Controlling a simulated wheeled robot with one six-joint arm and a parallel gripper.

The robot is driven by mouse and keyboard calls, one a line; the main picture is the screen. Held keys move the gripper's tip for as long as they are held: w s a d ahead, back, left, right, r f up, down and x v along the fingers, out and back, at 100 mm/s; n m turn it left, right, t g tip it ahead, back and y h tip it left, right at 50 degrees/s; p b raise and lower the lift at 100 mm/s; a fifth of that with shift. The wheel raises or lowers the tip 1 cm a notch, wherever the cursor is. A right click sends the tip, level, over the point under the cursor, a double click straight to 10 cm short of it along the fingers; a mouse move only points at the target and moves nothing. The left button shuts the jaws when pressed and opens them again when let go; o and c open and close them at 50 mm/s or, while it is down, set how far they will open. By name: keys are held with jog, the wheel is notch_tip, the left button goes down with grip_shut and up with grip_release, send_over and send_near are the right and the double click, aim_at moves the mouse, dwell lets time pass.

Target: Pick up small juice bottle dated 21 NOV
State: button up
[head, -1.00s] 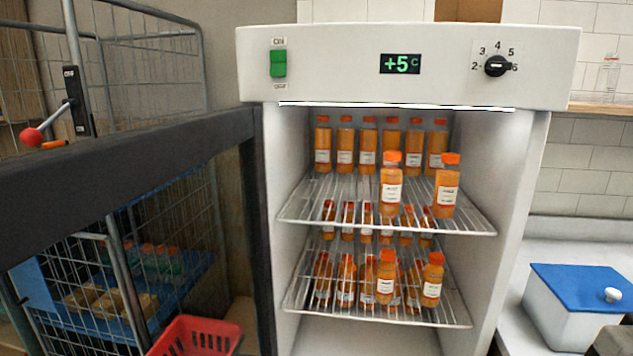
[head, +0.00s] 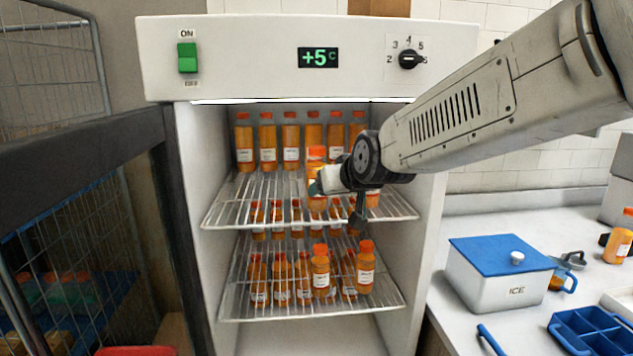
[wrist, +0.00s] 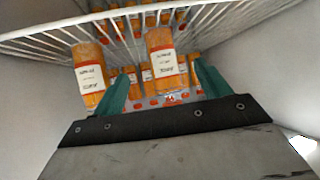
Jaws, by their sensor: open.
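My gripper (wrist: 161,72) has two green fingers, open and apart. An orange juice bottle with a white label (wrist: 166,60) shows between and beyond them in the wrist view, which looks upside down. I cannot tell whether the fingers touch it. In the head view, this seems to be the left front bottle (head: 316,206) on the upper shelf, partly covered by my gripper (head: 326,187). A second front bottle (wrist: 90,75) stands beside it, outside the fingers; my arm mostly hides it in the head view (head: 373,199). The label dates are too small to read.
More bottles (head: 291,142) stand in a row at the back of the upper wire shelf (head: 225,210). The lower shelf (head: 235,306) holds several more. Cabinet walls close in both sides. A blue-lidded ice box (head: 495,280) stands on the counter at right.

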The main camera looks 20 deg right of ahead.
aim_at(315, 176)
jog(key=w, duration=0.4)
jog(key=w+f+t, duration=0.1)
jog(key=w, duration=0.3)
jog(key=w+t, duration=0.1)
jog(key=w, duration=0.3)
jog(key=shift+a+f, duration=0.25)
jog(key=shift+a, duration=0.05)
jog(key=shift+c, duration=0.4)
jog(key=c, duration=1.2)
jog(key=shift+r, duration=0.1)
